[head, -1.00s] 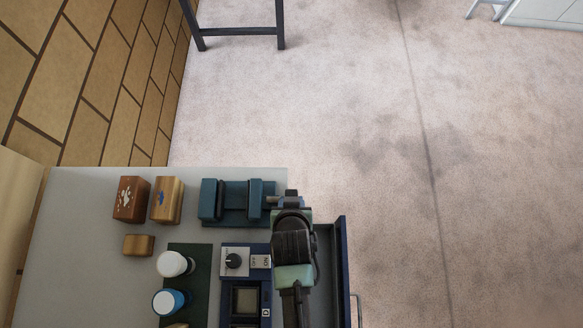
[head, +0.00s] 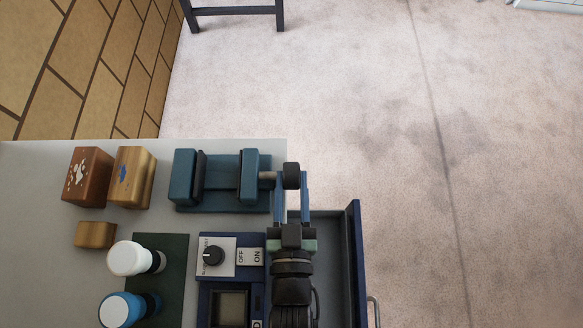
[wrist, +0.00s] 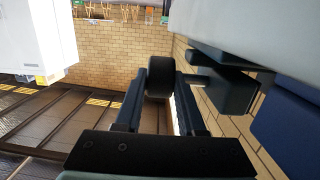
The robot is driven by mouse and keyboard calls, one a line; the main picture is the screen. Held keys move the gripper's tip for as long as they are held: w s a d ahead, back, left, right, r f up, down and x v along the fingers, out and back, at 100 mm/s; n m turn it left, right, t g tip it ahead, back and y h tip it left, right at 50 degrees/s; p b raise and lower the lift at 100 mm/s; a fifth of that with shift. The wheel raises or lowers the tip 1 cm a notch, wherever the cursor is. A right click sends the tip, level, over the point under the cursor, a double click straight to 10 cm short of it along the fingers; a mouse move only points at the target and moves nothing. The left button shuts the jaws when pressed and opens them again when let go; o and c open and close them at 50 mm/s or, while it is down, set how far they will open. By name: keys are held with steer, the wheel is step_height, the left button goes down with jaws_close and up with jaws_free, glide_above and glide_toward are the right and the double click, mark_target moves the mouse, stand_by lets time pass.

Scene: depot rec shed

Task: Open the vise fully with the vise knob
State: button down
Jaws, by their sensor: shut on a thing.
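The blue-teal vise (head: 221,196) sits at the back right of the grey worktop, with a clear gap between its two jaws. Its dark round knob (head: 291,170) sticks out on a short rod at the right end. My gripper (head: 291,182) reaches from the front with one finger on each side of the knob and is shut on it. In the wrist view the knob (wrist: 159,76) shows between the two dark fingers, and part of the vise (wrist: 228,92) is to its right.
Two wooden boxes (head: 89,176) and a small wooden block (head: 96,235) stand left of the vise. A control panel (head: 216,256) and an open drawer (head: 353,250) flank my arm.

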steer(key=shift+f+t+b, duration=0.3)
steer(key=shift+t+b, duration=0.4)
steer(key=shift+b, duration=0.4)
steer(key=shift+r+b, duration=0.25)
steer(key=shift+b, duration=0.05)
steer(key=c, duration=0.5)
jaws_free()
steer(key=shift+w, duration=0.1)
steer(key=shift+f, duration=0.1)
steer(key=s+b, duration=0.1)
steer(key=s, duration=1.2)
steer(key=shift+f+b, duration=0.3)
